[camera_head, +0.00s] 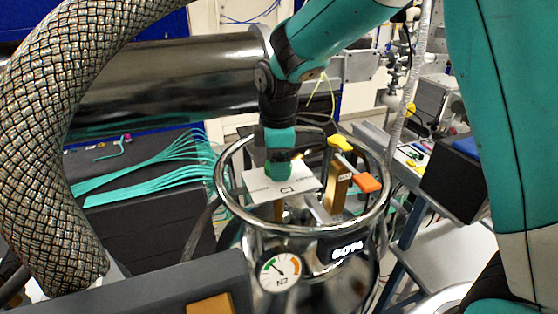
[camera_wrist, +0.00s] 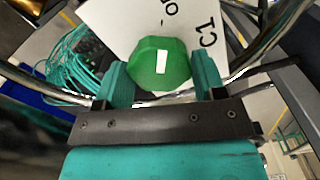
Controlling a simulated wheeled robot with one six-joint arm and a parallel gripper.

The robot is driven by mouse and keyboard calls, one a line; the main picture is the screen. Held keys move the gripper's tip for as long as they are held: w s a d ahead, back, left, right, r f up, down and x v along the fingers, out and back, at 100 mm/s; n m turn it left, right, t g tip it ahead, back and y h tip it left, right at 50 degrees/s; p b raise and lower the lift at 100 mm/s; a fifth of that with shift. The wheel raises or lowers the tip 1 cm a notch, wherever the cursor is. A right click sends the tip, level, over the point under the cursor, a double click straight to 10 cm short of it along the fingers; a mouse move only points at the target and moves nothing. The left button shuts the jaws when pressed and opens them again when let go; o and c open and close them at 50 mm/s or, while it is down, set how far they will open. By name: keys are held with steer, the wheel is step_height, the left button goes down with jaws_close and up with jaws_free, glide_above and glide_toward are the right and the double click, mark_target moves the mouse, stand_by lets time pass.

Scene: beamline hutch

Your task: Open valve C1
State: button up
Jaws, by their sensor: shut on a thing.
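Valve C1 has a green knob with a white mark, seen in the wrist view (camera_wrist: 160,64). A white plate labelled C1 (camera_head: 258,187) lies around it, and the plate also shows in the wrist view (camera_wrist: 190,18). My gripper (camera_wrist: 163,82) has its two teal fingers on either side of the green knob, shut on it. In the head view my gripper (camera_head: 279,165) points down at the plate and hides most of the knob. The valve sits on top of a shiny metal vessel (camera_head: 340,285), inside its round rail.
A yellow handle (camera_head: 341,143) and an orange handle (camera_head: 369,184) stand right of the plate inside the rail (camera_head: 383,205). A gauge marked N2 (camera_head: 280,272) is on the vessel's front. A thick braided hose (camera_head: 45,170) arches at left. Teal cables (camera_head: 165,160) run behind.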

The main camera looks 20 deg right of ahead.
steer(key=shift+w+r, duration=0.1)
steer(key=o, duration=0.9)
step_height(320, 180, up, 17)
steer(key=b, duration=0.3)
steer(key=shift+r, duration=0.2)
steer(key=s+a+f+m+y, duration=0.1)
steer(key=s+f+m, duration=0.1)
steer(key=s+f, duration=0.3)
steer(key=s+a+f+m+y+b, duration=0.1)
steer(key=s+a+f+m, duration=0.1)
steer(key=s, duration=0.9)
steer(key=s+a+f+m+y+b, duration=0.1)
steer(key=s+f+m+y, duration=0.1)
steer(key=s+f, duration=0.5)
steer(key=shift+s+a+f+m, duration=0.15)
steer(key=shift+s+f+m, duration=0.05)
steer(key=shift+s+m, duration=0.2)
steer(key=shift+s+a+f+m, duration=0.15)
steer(key=shift+s+m, duration=0.15)
steer(key=shift+s, duration=0.15)
